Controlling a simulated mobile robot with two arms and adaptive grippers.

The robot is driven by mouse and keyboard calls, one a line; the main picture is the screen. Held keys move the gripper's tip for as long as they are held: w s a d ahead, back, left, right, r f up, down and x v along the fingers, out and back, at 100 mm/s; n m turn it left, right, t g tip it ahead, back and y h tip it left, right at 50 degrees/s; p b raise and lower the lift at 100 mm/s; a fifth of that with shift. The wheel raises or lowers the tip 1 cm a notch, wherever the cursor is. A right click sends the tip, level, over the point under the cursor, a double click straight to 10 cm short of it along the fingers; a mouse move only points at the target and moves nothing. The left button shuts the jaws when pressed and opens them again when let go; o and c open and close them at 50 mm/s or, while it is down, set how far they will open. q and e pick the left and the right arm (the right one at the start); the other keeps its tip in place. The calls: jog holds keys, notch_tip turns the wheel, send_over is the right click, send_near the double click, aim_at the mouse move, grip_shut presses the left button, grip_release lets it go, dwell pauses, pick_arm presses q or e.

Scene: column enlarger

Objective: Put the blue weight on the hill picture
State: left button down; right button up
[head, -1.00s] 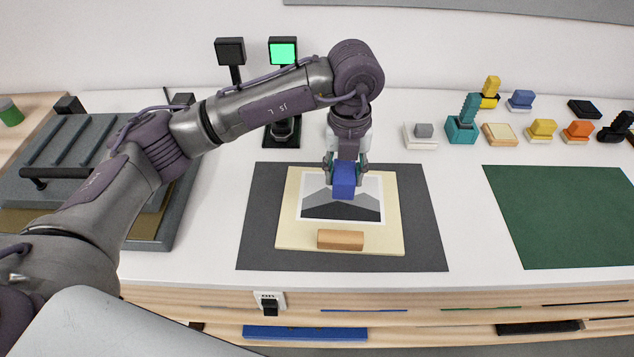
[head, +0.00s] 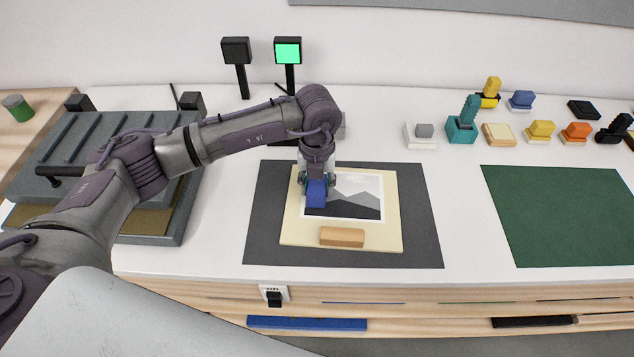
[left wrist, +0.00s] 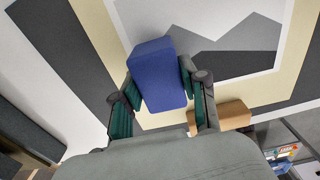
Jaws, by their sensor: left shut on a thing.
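The blue weight (head: 316,194) is a small blue block. My left gripper (head: 317,181) is shut on it, and the left wrist view shows the weight (left wrist: 158,76) between the two green-padded fingers. The hill picture (head: 352,197) is a grey landscape print with a white border on a cream board (head: 383,237). The weight appears over the left edge of the picture; I cannot tell whether it touches it. The picture's left part is partly hidden by the gripper and weight. My right gripper does not show.
A wooden block (head: 342,237) lies on the board's front part. The board lies on a dark grey mat (head: 424,250). A green mat (head: 570,215) is at the right, with several small coloured weights and tools behind it. A grey press-like device (head: 160,222) stands at the left.

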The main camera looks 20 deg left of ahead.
pick_arm(q)
jog(key=shift+f, duration=0.2)
jog(key=c, duration=0.6)
grip_release()
